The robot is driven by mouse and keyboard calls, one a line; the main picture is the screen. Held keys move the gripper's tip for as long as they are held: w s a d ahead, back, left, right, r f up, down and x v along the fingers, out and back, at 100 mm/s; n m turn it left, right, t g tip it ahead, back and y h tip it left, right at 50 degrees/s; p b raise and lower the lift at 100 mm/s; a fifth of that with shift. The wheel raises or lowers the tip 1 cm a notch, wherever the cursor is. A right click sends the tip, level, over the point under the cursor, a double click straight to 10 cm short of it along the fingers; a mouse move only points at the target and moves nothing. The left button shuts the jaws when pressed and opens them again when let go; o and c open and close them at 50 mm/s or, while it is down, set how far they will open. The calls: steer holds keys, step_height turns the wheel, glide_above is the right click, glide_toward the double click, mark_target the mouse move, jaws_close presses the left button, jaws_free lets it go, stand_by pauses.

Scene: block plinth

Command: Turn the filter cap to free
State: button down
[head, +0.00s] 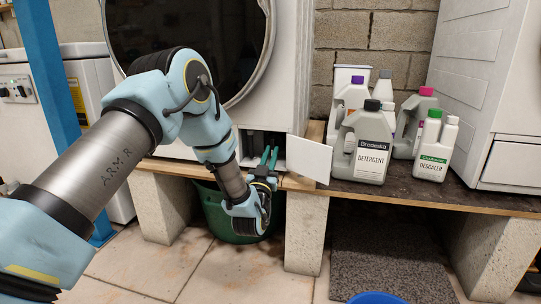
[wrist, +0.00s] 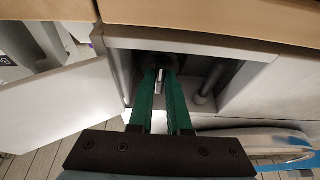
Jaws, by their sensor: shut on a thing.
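The filter cap (wrist: 157,78) shows in the wrist view as a dark round part with a pale grip bar, inside a small recess low on the washing machine. My gripper (wrist: 160,74) has its two green fingers reaching into the recess, shut on the cap's bar from both sides. The fingers hide part of the cap, and its turn angle is hard to tell. In the head view my gripper (head: 269,158) is at the same opening; the cap itself is hidden there. The white filter flap (head: 309,159) hangs open to the right; it also shows in the wrist view (wrist: 60,105).
A dark green tub (head: 214,212) stands on the floor below the opening. A grey detergent jug (head: 362,135), a white descaler bottle (head: 433,150) and several other bottles stand on the shelf to the right. A capped hose (wrist: 207,88) sits beside the cap.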

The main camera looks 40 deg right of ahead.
stand_by(0.4)
steer(key=c, duration=0.9)
jaws_free()
steer(key=shift+o, duration=0.2)
steer(key=v, duration=1)
steer(key=shift+s+a+f+t+b, duration=0.25)
steer(key=shift+t+b, duration=0.05)
steer(key=shift+b, duration=0.1)
